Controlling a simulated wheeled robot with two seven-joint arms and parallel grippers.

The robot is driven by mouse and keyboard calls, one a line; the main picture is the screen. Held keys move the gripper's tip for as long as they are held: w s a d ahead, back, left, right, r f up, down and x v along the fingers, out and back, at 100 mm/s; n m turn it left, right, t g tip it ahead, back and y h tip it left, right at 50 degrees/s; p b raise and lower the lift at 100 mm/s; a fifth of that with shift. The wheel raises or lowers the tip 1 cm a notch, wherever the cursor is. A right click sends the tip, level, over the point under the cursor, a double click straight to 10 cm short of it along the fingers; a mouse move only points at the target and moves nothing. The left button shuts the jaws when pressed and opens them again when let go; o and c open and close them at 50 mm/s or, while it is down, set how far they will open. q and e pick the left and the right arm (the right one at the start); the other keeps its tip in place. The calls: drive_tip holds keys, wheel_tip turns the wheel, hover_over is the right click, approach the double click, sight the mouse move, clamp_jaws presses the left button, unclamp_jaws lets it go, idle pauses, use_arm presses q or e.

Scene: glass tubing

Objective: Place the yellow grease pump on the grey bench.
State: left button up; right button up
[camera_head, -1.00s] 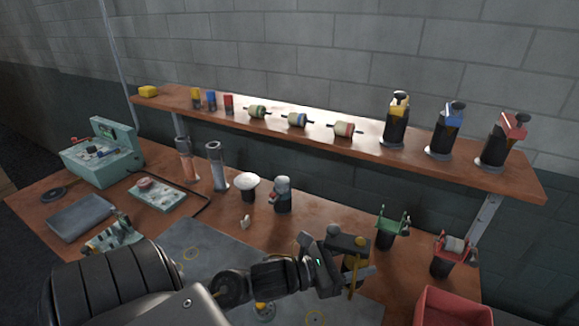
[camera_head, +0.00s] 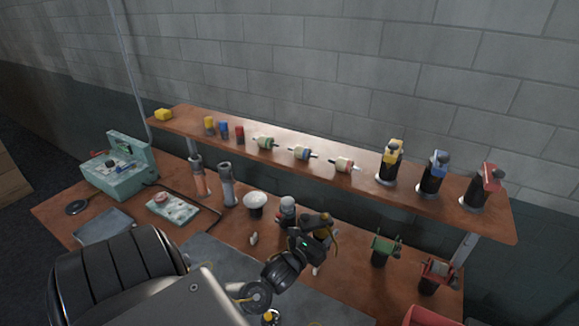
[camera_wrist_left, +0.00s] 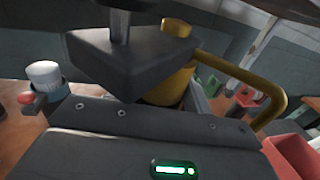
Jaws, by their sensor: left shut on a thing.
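My left gripper (camera_head: 310,240) is shut on the yellow grease pump (camera_head: 328,221) and holds it up, near the back of the wooden table. In the left wrist view the pump (camera_wrist_left: 172,88) shows a yellow body, a yellow knob and a curved yellow tube or handle. A dark block with a grey rod is in front of it and hides part of it. The gripper's fingertips are hidden. A flat grey surface (camera_head: 215,255), perhaps the grey bench, lies in the middle front, partly covered by my left arm. My right gripper is not in view.
A raised wooden shelf (camera_head: 345,187) runs along the back with several coloured items. A white-topped item (camera_head: 255,201) and a grey-capped item (camera_head: 288,208) stand left of the gripper. Green (camera_head: 384,250) and red (camera_head: 436,276) holders stand to the right, with a red bin (camera_head: 430,317) in front.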

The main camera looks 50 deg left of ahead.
use_arm(q)
drive_tip(key=w+a+f+b, duration=0.7)
drive_tip(key=w+f+b, duration=0.1)
drive_tip(key=b, duration=0.5)
drive_tip(key=shift+w+a+f+b, duration=0.25)
drive_tip(key=shift+w+a+b, duration=0.1)
drive_tip(key=shift+w, duration=0.5)
drive_tip(key=f+b, duration=0.4)
drive_tip(key=shift+w+a+f, duration=0.15)
drive_tip(key=shift+w+a, duration=0.1)
drive_tip(key=shift+w, duration=0.05)
drive_tip(key=shift+r, duration=0.2)
drive_tip(key=shift+f, duration=0.1)
